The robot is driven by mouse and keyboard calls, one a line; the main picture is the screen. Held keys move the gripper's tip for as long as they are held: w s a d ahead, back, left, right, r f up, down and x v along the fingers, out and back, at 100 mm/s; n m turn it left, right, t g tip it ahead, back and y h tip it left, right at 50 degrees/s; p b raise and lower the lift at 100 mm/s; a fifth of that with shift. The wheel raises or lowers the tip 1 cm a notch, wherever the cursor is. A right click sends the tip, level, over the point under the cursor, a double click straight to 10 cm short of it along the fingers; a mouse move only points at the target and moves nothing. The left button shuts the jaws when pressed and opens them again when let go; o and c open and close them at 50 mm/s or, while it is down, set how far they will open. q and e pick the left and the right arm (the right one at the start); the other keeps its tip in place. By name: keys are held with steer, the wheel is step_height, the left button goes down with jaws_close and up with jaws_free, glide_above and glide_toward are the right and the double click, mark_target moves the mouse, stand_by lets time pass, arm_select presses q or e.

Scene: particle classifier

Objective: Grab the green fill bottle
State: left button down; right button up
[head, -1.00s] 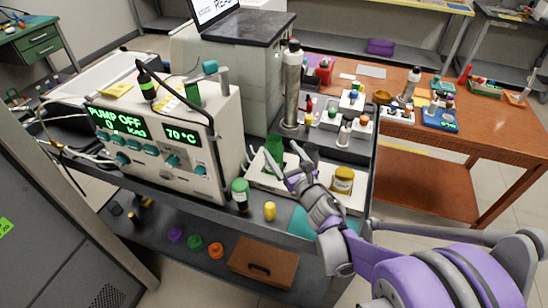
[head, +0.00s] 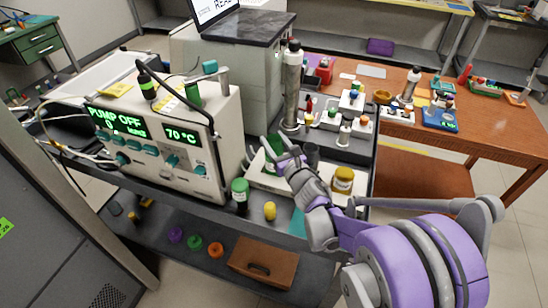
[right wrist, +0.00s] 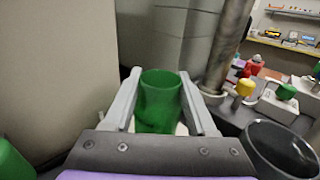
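The green fill bottle (head: 271,153), an open-topped green vessel, stands upright on the pale tray (head: 262,180) beside the pump box. In the right wrist view the bottle (right wrist: 160,101) sits between the two fingers of my right gripper (right wrist: 160,108). A narrow gap shows on each side of it, so the fingers look open around it and not closed on it. In the head view my right gripper (head: 274,146) partly hides the bottle. My left gripper is not in view.
A green-capped bottle (head: 240,191) stands left of the gripper. A dark cup (head: 311,153) and a yellow-lidded jar (head: 343,179) stand to the right. The pump box (head: 187,148) is close on the left, and a tall metal cylinder (head: 291,85) rises behind.

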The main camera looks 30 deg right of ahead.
jaws_close()
